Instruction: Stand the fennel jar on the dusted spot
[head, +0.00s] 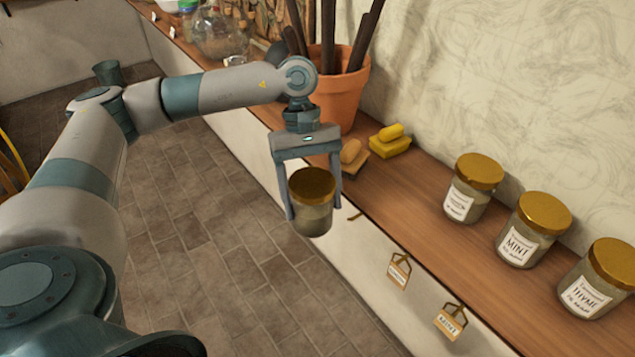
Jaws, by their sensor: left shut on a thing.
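My left gripper (312,209) is shut around a glass jar (312,221) with a gold lid and grey-green contents. It holds the jar upright over the floor, just in front of the wooden shelf's edge. No label shows on this jar, so I cannot read whether it is the fennel. I cannot make out a distinct dusted spot on the wooden shelf (420,210). My right gripper is not in view.
Jars stand along the shelf: one with an unreadable label (473,188), a mint jar (532,229) and a thyme jar (598,278). Sponges (390,142) lie by a terracotta pot (340,97). Tags (399,271) hang at the edge. Shelf space left of the jars is clear.

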